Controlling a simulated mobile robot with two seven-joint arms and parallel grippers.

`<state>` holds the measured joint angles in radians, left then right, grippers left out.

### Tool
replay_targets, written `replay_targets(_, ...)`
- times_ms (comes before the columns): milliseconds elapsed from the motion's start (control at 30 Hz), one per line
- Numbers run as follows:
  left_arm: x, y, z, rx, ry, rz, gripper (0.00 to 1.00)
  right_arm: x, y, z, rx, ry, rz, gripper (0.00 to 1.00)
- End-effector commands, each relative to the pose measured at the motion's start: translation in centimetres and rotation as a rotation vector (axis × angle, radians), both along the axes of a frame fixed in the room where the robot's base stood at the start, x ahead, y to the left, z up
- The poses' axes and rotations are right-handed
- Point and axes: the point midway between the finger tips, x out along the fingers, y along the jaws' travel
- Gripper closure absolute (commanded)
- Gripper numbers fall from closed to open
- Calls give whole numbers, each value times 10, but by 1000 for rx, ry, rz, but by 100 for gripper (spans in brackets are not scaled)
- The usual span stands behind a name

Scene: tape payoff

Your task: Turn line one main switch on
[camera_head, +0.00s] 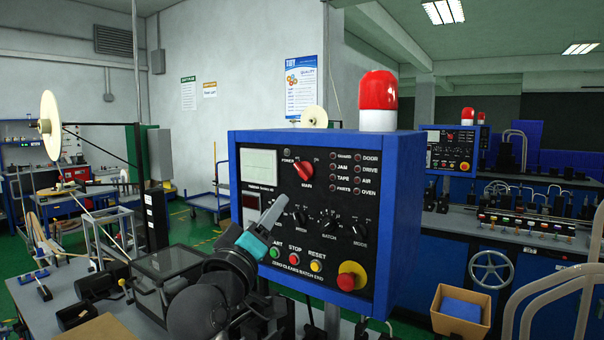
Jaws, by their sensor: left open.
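The blue control box (405,215) stands in the middle, its black front panel facing me. The main switch is a red rotary knob (303,171) labelled MAIN, in the upper half of the panel. Its handle lies tilted. A POWER lamp (287,152) beside it looks dark. My left gripper (275,212), with grey fingers and a teal part, is open in front of the panel, below and left of the red knob and apart from it. It hides part of the panel's lower left. My right gripper is not in view.
Black selector knobs (328,222) sit below the switch, with green, red and yellow buttons (295,259) and an emergency stop (350,276) lower down. A red beacon (377,90) tops the box. A clear-lidded box (165,262) stands left; a cardboard box (460,310) is lower right.

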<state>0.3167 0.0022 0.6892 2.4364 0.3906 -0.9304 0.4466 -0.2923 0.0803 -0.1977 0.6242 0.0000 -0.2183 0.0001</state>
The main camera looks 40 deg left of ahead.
Motion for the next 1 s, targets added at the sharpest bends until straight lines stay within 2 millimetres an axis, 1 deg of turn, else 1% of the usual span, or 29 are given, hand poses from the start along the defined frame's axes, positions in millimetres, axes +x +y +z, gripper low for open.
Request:
replay_targets(67, 0, 0, 3, -12, -12, -2, 55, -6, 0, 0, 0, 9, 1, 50)
replay_targets(167, 7, 3, 5, -12, -12, -2, 55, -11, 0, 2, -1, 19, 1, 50)
replay_targets(333, 29, 12, 13, -12, -11, -2, 55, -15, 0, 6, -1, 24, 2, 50)
replay_targets(800, 95, 39, 32, -9, -8, -2, 55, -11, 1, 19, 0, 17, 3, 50)
replay_targets(1000, 117, 49, 39, -8, -9, -1, 55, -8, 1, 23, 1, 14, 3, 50)
